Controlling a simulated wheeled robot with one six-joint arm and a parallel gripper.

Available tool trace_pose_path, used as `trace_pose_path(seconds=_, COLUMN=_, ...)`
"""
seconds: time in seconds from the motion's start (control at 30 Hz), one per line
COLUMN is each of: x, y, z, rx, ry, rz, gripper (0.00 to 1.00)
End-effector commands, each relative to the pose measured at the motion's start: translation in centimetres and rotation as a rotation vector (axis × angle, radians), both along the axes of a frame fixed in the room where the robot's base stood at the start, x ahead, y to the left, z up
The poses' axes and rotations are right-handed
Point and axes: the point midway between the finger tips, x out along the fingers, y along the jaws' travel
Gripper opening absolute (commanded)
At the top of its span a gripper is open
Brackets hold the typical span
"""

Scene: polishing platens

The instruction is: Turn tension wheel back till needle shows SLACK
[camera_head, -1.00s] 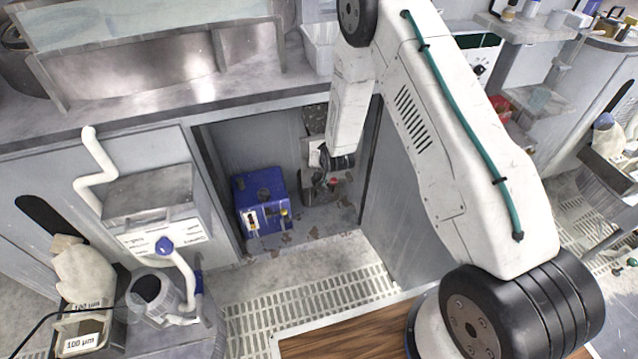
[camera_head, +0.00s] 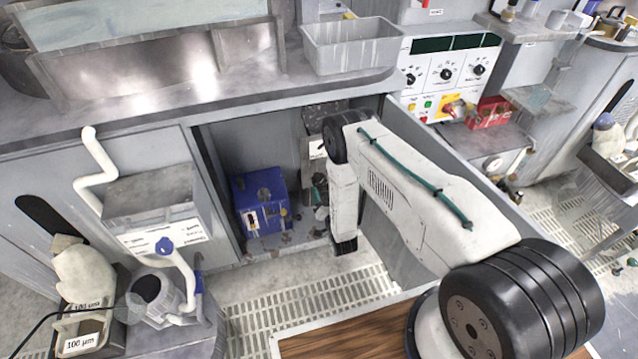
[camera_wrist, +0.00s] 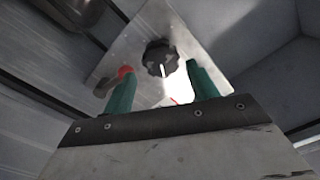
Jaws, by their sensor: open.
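A black, lobed wheel (camera_wrist: 160,57) sits on a pale metal plate (camera_wrist: 190,45) in the wrist view; it looks like the tension wheel. A short white line shows at its lower edge. A small red knob (camera_wrist: 125,71) is left of it, next to the left fingertip. My gripper (camera_wrist: 161,84) is open, its green fingers pointing toward the plate with the wheel between and beyond them. The fingers appear apart from the wheel. No SLACK lettering is readable. In the head view my arm reaches into the alcove under the counter and hides most of this spot.
A blue box (camera_head: 262,203) stands in the alcove, left of my arm. The alcove's right side panel (camera_head: 408,240) is close to the arm. A grey tub (camera_head: 350,48) sits on the counter above. A control panel (camera_head: 447,75) with knobs is at the right.

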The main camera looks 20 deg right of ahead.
Motion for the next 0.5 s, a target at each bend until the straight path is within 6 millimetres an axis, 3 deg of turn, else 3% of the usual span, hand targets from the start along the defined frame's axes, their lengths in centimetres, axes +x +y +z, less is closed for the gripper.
trace_pose_path(seconds=0.3, x=5.1, y=0.0, z=0.1, rx=0.000, ry=-0.001, rz=0.000, gripper=0.58)
trace_pose_path(seconds=0.5, x=6.4, y=0.0, z=0.1, rx=-0.001, ry=0.001, rz=0.000, gripper=0.58)
